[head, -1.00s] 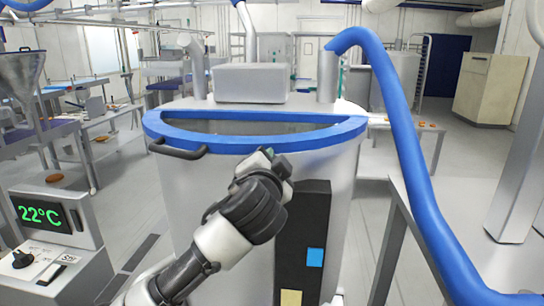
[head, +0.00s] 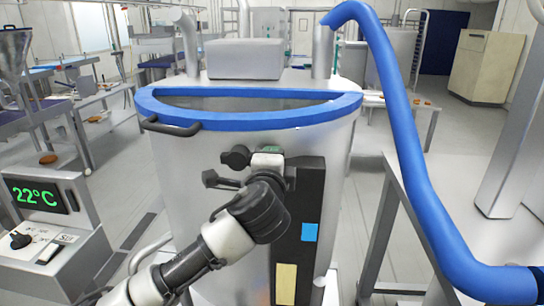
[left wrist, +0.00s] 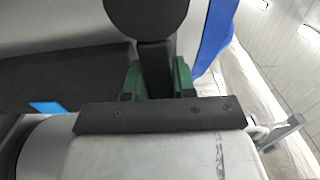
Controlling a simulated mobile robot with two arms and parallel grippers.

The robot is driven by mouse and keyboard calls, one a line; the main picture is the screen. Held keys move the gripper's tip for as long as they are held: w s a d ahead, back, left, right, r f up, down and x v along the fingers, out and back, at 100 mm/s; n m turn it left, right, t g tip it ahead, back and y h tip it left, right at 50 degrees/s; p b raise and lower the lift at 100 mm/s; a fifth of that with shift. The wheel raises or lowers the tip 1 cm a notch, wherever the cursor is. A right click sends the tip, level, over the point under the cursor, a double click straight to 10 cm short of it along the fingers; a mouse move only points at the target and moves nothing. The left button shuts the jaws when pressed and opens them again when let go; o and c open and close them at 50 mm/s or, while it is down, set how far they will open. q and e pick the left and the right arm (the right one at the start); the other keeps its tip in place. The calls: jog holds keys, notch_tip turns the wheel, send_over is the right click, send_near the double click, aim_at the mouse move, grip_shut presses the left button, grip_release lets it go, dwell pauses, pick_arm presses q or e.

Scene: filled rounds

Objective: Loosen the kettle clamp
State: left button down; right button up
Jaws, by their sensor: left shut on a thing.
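The kettle (head: 190,220) is a large pale metal vessel with a blue rim, standing in front of me. The kettle clamp (head: 236,157) shows as a dark round knob on its front wall. My left gripper (head: 268,153) is at the clamp, just right of the knob, partly hidden by my wrist. In the left wrist view the round black knob (left wrist: 146,15) has a dark stem, and the green fingers of my left gripper (left wrist: 156,80) are shut on that stem from both sides. My right gripper is not in view.
A black panel (head: 312,190) with blue and yellow squares is on the kettle's front. A black handle (head: 172,127) juts out under the rim. A blue hose (head: 400,130) runs down at right beside a table. A 22°C display unit (head: 40,195) stands at lower left.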

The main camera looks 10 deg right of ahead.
pick_arm(q)
jog(key=shift+f, duration=0.15)
dwell(0.3)
jog(key=c, duration=0.9)
grip_release()
jog(key=shift+d, duration=0.1)
jog(key=shift+s, duration=0.15)
jog(key=shift+s+a+b, duration=0.2)
jog(key=shift+s+b, duration=0.1)
jog(key=shift+b+v, duration=1.8)
jog(key=shift+v, duration=3.2)
